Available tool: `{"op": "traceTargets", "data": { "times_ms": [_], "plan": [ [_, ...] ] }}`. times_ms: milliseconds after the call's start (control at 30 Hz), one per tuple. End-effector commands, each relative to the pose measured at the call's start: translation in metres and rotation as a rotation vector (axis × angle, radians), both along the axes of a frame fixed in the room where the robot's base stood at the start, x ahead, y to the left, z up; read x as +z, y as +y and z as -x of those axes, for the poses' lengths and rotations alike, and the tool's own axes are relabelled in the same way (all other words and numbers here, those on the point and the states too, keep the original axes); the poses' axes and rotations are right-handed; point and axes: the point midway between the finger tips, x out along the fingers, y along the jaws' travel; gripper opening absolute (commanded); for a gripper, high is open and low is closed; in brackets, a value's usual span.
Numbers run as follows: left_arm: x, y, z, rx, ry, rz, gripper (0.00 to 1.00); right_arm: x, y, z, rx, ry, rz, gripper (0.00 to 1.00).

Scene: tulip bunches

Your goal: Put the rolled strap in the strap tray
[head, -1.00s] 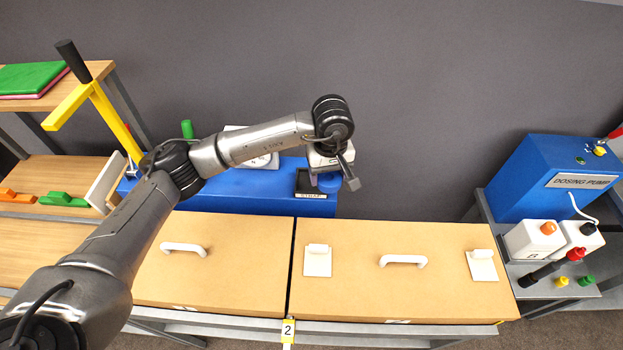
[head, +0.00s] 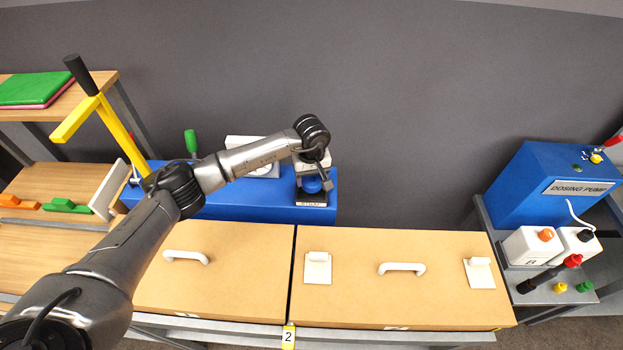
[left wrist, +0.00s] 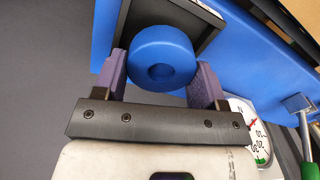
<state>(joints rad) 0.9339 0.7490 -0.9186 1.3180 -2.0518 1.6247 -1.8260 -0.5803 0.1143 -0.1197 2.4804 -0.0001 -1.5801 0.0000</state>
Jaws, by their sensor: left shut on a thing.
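The rolled strap (left wrist: 165,58) is a blue roll with a round hole in its middle. My left gripper (left wrist: 162,80) is shut on it, one finger on each side. In the head view the strap (head: 313,185) shows below my left gripper (head: 316,184). The strap tray (head: 312,204) is a small black tray with a label on its front, at the right end of the blue bench. The strap is over the tray; I cannot tell whether it touches the tray's floor. In the left wrist view the dark tray (left wrist: 207,40) lies right behind the strap. My right gripper is not in view.
A white dial scale (head: 262,170) stands on the blue bench, left of the tray. Two cardboard boxes with white handles (head: 402,269) stand in front. A yellow lever (head: 118,128) rises at the left. A blue dosing pump (head: 560,185) stands far right.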

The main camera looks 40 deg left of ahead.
Motion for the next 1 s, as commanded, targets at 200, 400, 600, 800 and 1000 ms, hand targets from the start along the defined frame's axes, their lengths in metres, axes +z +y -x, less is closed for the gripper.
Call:
{"op": "traceTargets", "data": {
  "times_ms": [200,400,600,800,1000],
  "plan": [
    [-0.015,0.000,0.000,0.000,-0.001,0.001,0.38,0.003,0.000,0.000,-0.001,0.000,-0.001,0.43],
    [-0.016,0.000,0.000,0.000,0.000,0.000,0.38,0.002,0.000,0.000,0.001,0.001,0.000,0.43],
    [-0.022,0.000,0.000,0.000,-0.001,-0.001,0.38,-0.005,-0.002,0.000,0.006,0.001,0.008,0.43],
    [-0.028,0.000,0.000,-0.001,0.000,0.000,0.38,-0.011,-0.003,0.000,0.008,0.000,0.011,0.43],
    [-0.029,0.000,0.001,-0.001,0.002,-0.001,0.70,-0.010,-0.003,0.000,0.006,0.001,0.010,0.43]
  ]
}}
